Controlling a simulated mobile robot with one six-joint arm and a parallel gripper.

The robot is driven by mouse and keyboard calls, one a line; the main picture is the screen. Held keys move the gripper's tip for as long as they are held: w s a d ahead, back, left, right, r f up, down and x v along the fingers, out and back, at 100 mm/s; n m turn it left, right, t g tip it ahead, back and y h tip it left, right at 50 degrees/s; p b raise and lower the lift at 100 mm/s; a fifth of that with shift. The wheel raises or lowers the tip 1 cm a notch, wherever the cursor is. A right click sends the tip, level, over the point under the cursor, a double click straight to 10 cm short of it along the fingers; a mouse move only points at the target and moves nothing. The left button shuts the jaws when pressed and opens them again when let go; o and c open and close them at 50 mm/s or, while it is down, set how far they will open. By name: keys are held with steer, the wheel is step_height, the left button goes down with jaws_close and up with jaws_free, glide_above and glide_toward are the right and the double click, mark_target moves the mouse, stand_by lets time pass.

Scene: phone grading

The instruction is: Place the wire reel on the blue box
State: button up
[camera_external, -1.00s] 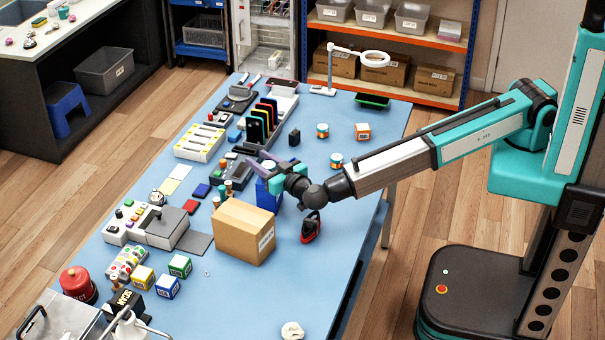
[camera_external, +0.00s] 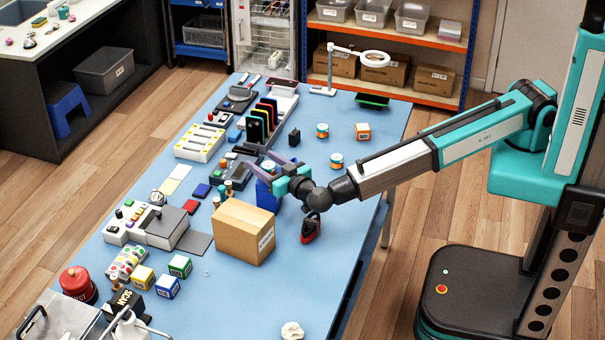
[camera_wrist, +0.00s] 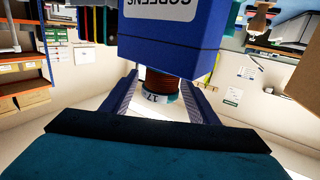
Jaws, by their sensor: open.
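The wire reel (camera_wrist: 162,84), dark red with a pale labelled flange, sits against the top face of the blue box (camera_wrist: 170,38) in the wrist view, which looks upside down. The blue box (camera_external: 267,196) stands on the table behind the cardboard box in the external view. My gripper (camera_wrist: 160,76) is open, with one finger on each side of the reel and visible gaps. In the external view, my gripper (camera_external: 268,166) is just above the box, and the reel's pale end (camera_external: 268,164) shows between the fingers.
A cardboard box (camera_external: 244,232) stands close in front of the blue box. A black-and-red item (camera_external: 311,228) lies below my wrist. The table's right front is mostly clear.

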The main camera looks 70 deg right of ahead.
mark_target(273, 169)
steer(key=b+v, duration=0.3)
steer(key=v, duration=0.7)
steer(key=shift+s+a, duration=0.1)
stand_by(0.5)
